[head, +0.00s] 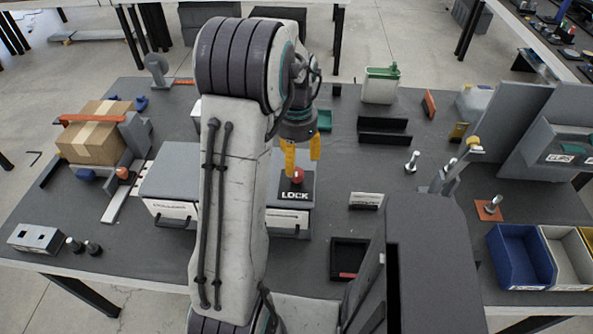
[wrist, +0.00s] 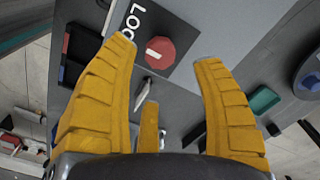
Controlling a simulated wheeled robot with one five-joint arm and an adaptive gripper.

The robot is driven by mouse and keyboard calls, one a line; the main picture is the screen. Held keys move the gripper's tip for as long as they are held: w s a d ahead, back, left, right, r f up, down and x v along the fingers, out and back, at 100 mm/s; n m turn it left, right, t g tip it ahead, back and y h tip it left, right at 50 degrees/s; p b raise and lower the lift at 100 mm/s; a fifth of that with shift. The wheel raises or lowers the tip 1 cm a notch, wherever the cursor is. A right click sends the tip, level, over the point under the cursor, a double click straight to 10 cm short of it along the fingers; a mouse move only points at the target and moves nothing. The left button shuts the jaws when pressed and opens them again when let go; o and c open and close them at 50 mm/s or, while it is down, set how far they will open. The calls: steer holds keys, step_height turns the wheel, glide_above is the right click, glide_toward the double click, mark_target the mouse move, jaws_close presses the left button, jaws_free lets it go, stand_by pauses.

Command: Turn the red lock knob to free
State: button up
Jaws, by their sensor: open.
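The red lock knob (head: 298,175) stands on a black plate marked LOCK (head: 295,194), on top of a grey drawer cabinet. In the wrist view the red knob (wrist: 160,50) has a short white mark on its top and lies ahead of my fingers, nearer the left fingertip. My gripper (head: 301,152) has yellow fingers and points down just above the knob. In the wrist view my gripper (wrist: 168,62) is open, with nothing between its fingers. My arm hides part of the cabinet in the head view.
A second drawer cabinet (head: 172,185) stands left of my arm. A cardboard box (head: 97,135) lies at the left. A black tray (head: 349,258), a labelled block (head: 366,200) and black rails (head: 384,133) are to the right. A blue bin (head: 520,258) stands far right.

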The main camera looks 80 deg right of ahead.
mark_target(297, 171)
steer(key=shift+f+p, duration=0.35)
steer(key=shift+f, duration=2.5)
jaws_close()
